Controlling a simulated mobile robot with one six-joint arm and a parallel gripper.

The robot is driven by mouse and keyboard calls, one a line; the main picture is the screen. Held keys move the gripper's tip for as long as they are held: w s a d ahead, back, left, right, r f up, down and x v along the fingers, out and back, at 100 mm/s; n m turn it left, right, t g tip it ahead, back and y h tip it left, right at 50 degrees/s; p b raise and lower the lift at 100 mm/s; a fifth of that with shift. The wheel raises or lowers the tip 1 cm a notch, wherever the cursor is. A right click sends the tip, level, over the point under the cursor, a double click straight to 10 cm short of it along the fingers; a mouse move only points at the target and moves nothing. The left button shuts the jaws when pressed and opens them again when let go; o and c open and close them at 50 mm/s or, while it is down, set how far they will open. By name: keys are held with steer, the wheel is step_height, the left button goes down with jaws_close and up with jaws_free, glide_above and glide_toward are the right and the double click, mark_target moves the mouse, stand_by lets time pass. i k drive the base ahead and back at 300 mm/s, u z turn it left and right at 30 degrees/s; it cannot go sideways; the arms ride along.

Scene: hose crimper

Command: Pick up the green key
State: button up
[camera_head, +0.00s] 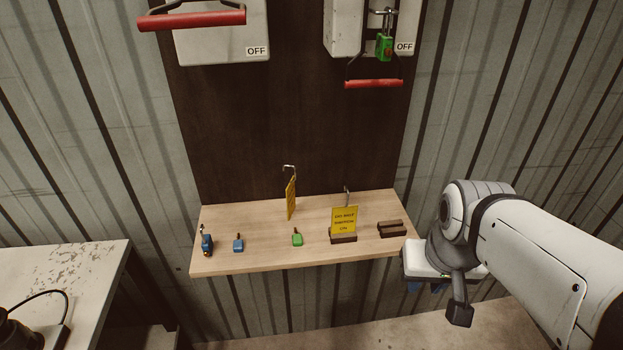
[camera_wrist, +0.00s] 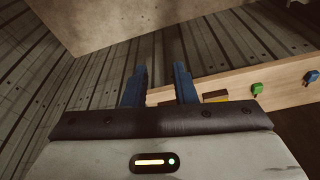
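A green padlock (camera_head: 384,46) hangs on the right switch box above. A white table (camera_head: 80,265) stands left.

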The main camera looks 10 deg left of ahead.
mark_target(297, 239)
steer(key=z, duration=1.6)
steer(key=k, duration=1.1)
steer(key=u, duration=0.9)
steer(key=i, duration=1)
steer(key=u, duration=0.1)
